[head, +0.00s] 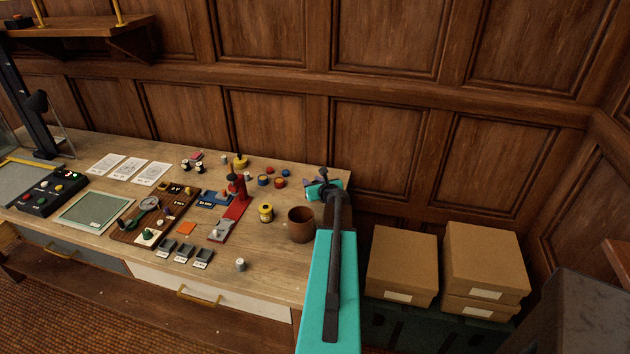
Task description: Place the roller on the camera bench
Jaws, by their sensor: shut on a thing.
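The camera bench appears to be the long wooden-topped bench (270,268) along the panelled wall, with a dark upright stand (28,110) at its left end. My gripper (323,184) is over the bench's right end, at the end of my teal arm. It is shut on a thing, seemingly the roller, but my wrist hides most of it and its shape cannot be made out. I see no other clear roller on the bench. I cannot tell how high the gripper is above the top.
A brown cup (301,224) stands just left of my arm. A yellow tin (265,212), a red device (237,187), a wooden tray (125,233) and several small items crowd the bench's middle. Bare wood lies along the front right. Cardboard boxes (402,262) stand to the right.

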